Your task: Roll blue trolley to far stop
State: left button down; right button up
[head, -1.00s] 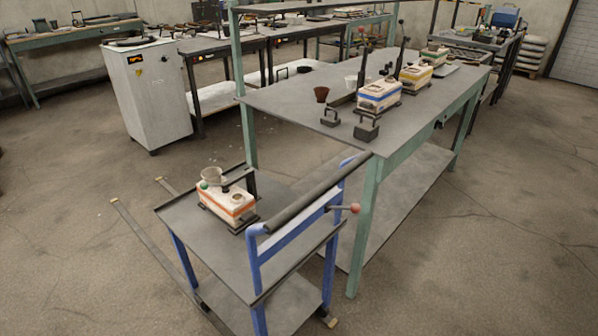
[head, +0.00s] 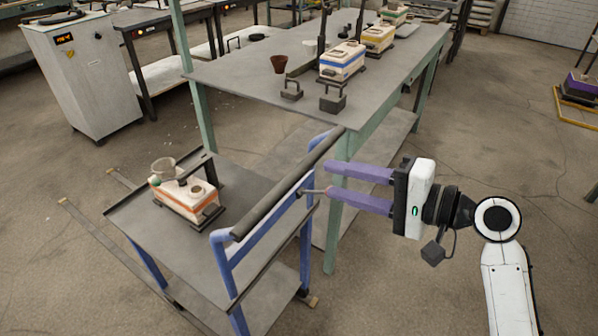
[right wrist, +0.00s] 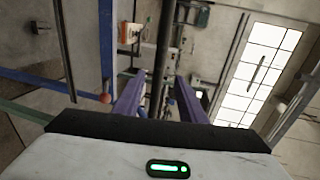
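The blue trolley (head: 229,270) stands at the lower left in the head view, beside the green-legged bench. Its dark push bar (head: 280,190) slopes along its right side. A thin lever (head: 307,191) sticks out from that side; its red knob (right wrist: 104,98) shows in the right wrist view, left of my fingers. My right gripper (head: 329,181) is open, its two purple fingers apart and pointing left at the trolley's handle side. In the right wrist view the dark bar lies in line with the gap between the fingers (right wrist: 158,92). My left gripper is not in view.
An orange-striped box (head: 188,203) with a cup rides on the trolley. Floor strips (head: 85,228) run along the trolley's left. The bench (head: 240,85) carries several boxes and weights close behind. A white cabinet (head: 85,75) stands at the back left. Floor at right is open.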

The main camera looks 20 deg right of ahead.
aim_at(299, 172)
jog(key=x, duration=0.9)
jog(key=shift+w+a+f, duration=0.1)
jog(key=shift+w+a, duration=0.05)
jog(key=shift+w, duration=0.1)
grip_shut()
